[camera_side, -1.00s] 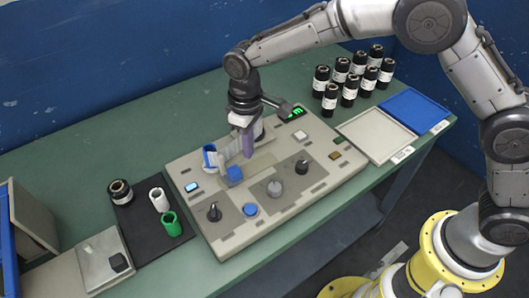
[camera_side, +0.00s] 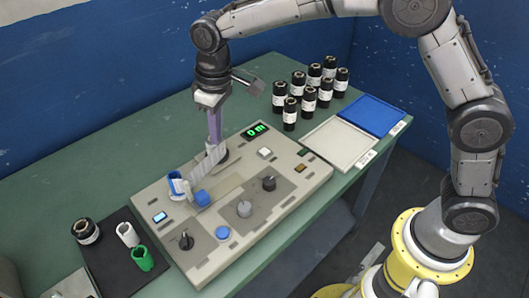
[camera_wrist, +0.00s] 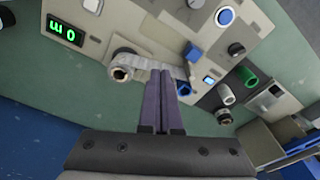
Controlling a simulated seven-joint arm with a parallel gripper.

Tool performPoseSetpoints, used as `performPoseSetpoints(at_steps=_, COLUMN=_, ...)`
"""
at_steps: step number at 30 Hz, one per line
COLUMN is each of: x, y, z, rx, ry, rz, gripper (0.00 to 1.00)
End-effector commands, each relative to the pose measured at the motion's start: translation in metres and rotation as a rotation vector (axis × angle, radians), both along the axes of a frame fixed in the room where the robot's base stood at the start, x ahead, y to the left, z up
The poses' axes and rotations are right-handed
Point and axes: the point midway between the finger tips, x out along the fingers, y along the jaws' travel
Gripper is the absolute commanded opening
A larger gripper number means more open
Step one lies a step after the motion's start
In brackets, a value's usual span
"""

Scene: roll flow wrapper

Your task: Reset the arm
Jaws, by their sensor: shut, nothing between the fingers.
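My gripper (camera_side: 214,142) is shut and empty, pointing down just above the back edge of the control panel (camera_side: 290,200). In the wrist view its purple fingers (camera_wrist: 161,75) are together, close to the roll (camera_wrist: 122,66) on its holder. The fingers hide part of the roll in the side view. The green display (camera_side: 258,131) reads "0 m".
Several black rolls (camera_side: 309,95) stand at the back right, near a white tray (camera_side: 340,142) and a blue tray (camera_side: 372,115).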

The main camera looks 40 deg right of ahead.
Motion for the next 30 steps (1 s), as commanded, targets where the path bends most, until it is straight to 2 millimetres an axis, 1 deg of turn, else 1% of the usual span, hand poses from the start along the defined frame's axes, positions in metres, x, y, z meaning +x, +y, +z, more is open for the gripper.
performPoseSetpoints(at_steps=1, x=-0.003, y=-0.018, z=0.028, rx=0.017, ry=-0.040, rz=-0.030, gripper=0.00)
performPoseSetpoints(at_steps=2, x=-0.006, y=-0.028, z=0.041, rx=0.025, ry=-0.060, rz=-0.046, gripper=0.00)
performPoseSetpoints(at_steps=3, x=-0.012, y=-0.042, z=0.059, rx=0.034, ry=-0.086, rz=-0.070, gripper=0.00)
performPoseSetpoints(at_steps=5, x=-0.025, y=-0.062, z=0.082, rx=0.047, ry=-0.122, rz=-0.102, gripper=0.00)
performPoseSetpoints(at_steps=6, x=-0.035, y=-0.075, z=0.095, rx=0.055, ry=-0.144, rz=-0.124, gripper=0.00)
performPoseSetpoints(at_steps=8, x=-0.051, y=-0.094, z=0.112, rx=0.064, ry=-0.177, rz=-0.156, gripper=0.00)
performPoseSetpoints(at_steps=9, x=-0.064, y=-0.105, z=0.122, rx=0.069, ry=-0.198, rz=-0.177, gripper=0.00)
performPoseSetpoints(at_steps=11, x=-0.083, y=-0.122, z=0.135, rx=0.077, ry=-0.230, rz=-0.207, gripper=0.00)
performPoseSetpoints(at_steps=12, x=-0.097, y=-0.133, z=0.142, rx=0.082, ry=-0.253, rz=-0.229, gripper=0.00)
performPoseSetpoints(at_steps=14, x=-0.119, y=-0.148, z=0.149, rx=0.087, ry=-0.282, rz=-0.259, gripper=0.00)
performPoseSetpoints(at_steps=15, x=-0.135, y=-0.156, z=0.152, rx=0.091, ry=-0.301, rz=-0.278, gripper=0.00)
performPoseSetpoints(at_steps=17, x=-0.158, y=-0.169, z=0.155, rx=0.095, ry=-0.329, rz=-0.308, gripper=0.00)
performPoseSetpoints(at_steps=18, x=-0.174, y=-0.176, z=0.154, rx=0.097, ry=-0.347, rz=-0.328, gripper=0.00)
performPoseSetpoints(at_steps=20, x=-0.197, y=-0.186, z=0.151, rx=0.099, ry=-0.373, rz=-0.357, gripper=0.00)
performPoseSetpoints(at_steps=21, x=-0.213, y=-0.191, z=0.147, rx=0.099, ry=-0.387, rz=-0.375, gripper=0.00)
performPoseSetpoints(at_steps=24, x=-0.249, y=-0.201, z=0.130, rx=0.100, ry=-0.417, rz=-0.414, gripper=0.00)
performPoseSetpoints(at_steps=27, x=-0.275, y=-0.205, z=0.108, rx=0.099, ry=-0.425, rz=-0.438, gripper=0.00)
performPoseSetpoints(at_steps=30, x=-0.290, y=-0.205, z=0.088, rx=0.095, ry=-0.406, rz=-0.445, gripper=0.00)
